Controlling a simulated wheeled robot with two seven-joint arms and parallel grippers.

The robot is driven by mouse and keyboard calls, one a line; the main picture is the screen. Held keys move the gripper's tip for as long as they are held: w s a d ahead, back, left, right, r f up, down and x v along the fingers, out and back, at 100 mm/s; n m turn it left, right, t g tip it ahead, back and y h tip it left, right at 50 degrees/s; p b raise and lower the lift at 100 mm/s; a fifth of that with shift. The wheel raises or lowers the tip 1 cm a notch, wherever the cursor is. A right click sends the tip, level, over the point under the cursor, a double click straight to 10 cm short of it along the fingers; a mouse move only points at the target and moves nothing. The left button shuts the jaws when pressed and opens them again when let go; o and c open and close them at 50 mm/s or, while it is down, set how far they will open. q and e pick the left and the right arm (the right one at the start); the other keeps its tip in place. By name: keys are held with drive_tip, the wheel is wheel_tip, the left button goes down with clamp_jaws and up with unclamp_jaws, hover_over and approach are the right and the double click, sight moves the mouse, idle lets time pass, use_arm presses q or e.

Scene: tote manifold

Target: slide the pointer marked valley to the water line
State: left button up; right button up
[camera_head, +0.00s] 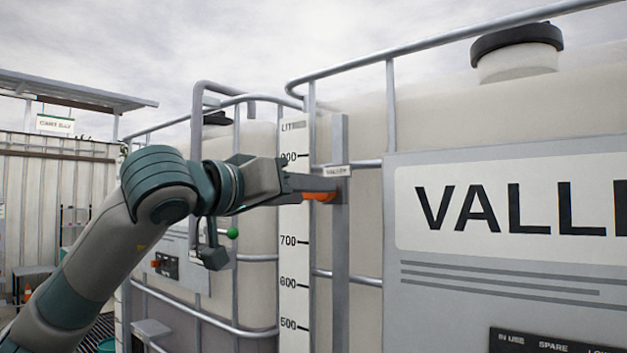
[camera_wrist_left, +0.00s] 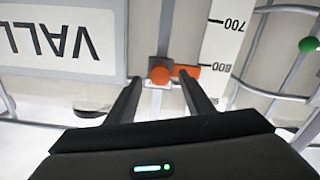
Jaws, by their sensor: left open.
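The pointer has an orange tip (camera_head: 320,196), a small plate marked valley (camera_head: 337,171) and, in the left wrist view, a round orange knob (camera_wrist_left: 160,75). It sits on a grey vertical rail (camera_head: 341,255) beside a white litre scale (camera_head: 294,262). Its tip is around the 800 mark. My left gripper (camera_head: 328,184) is at the pointer's height. In the left wrist view its two fingers (camera_wrist_left: 159,82) are open, one on each side of the knob, with gaps showing. I cannot make out a water line on the tank. My right gripper is out of view.
A large pale tank (camera_head: 365,218) in a tubular metal cage stands behind the scale, with a valley sign (camera_head: 520,205) at right. A second caged tank (camera_head: 257,165) is at left, near a green ball (camera_head: 233,233). Cage bars run close to my left arm.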

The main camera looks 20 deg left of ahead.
use_arm(q)
drive_tip(key=shift+p+x, duration=0.35)
drive_tip(key=shift+x, duration=1)
